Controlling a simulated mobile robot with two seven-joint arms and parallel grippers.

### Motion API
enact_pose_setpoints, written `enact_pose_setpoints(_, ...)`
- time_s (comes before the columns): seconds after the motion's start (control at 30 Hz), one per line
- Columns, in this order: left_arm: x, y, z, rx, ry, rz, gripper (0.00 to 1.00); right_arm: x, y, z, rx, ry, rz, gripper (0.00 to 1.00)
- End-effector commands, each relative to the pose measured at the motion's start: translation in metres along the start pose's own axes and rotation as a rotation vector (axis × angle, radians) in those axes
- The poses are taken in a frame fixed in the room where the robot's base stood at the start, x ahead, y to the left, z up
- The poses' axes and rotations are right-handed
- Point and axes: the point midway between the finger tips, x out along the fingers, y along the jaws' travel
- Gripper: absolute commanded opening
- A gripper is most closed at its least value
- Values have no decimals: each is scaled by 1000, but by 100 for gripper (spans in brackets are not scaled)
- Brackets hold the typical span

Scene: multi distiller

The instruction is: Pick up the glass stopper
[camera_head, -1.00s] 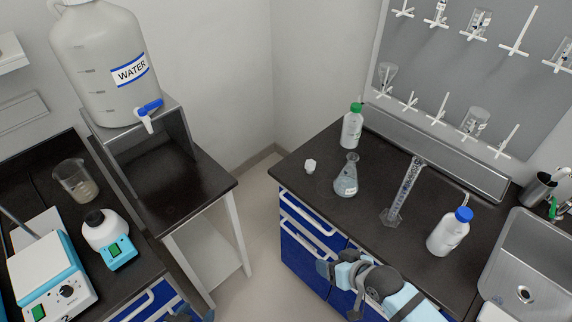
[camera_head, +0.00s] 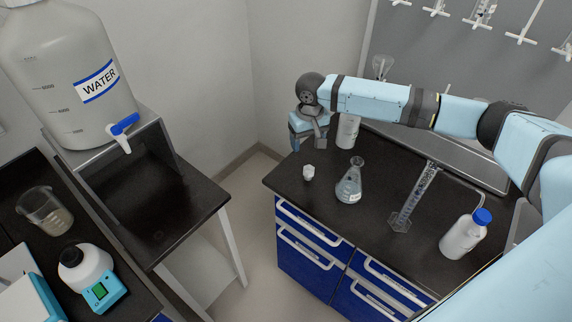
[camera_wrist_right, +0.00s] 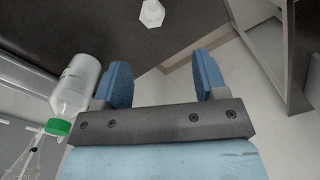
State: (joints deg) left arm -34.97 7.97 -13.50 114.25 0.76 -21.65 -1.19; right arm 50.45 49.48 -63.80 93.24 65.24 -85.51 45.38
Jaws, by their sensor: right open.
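The glass stopper (camera_head: 308,172) is a small whitish piece on the black bench top, left of the conical flask (camera_head: 349,186). In the right wrist view the stopper (camera_wrist_right: 152,13) shows at the top edge, beyond the fingertips. My right gripper (camera_head: 308,143) is over the back left of the bench, above and behind the stopper in the head view. Its two blue fingers (camera_wrist_right: 162,72) are apart with nothing between them. My left gripper is not in view.
A green-capped bottle (camera_head: 347,132) stands close beside my right gripper, partly hidden by my arm; it also shows in the wrist view (camera_wrist_right: 76,84). The bench's left edge is near the stopper.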

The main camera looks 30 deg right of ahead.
Motion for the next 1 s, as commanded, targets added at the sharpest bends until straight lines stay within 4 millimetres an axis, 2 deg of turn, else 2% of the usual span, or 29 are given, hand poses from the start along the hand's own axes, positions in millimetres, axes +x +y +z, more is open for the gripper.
enact_pose_setpoints(0.07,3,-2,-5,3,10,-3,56,2,4,0,10,-9,8,66)
enact_pose_setpoints(0.17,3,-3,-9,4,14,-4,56,17,5,0,12,-11,9,66)
enact_pose_setpoints(0.43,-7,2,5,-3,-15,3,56,68,4,0,9,-9,7,66)
enact_pose_setpoints(0.73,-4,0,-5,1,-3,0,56,92,7,-2,9,-7,7,66)
enact_pose_setpoints(1.0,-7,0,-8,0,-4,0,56,130,11,-4,8,-6,6,66)
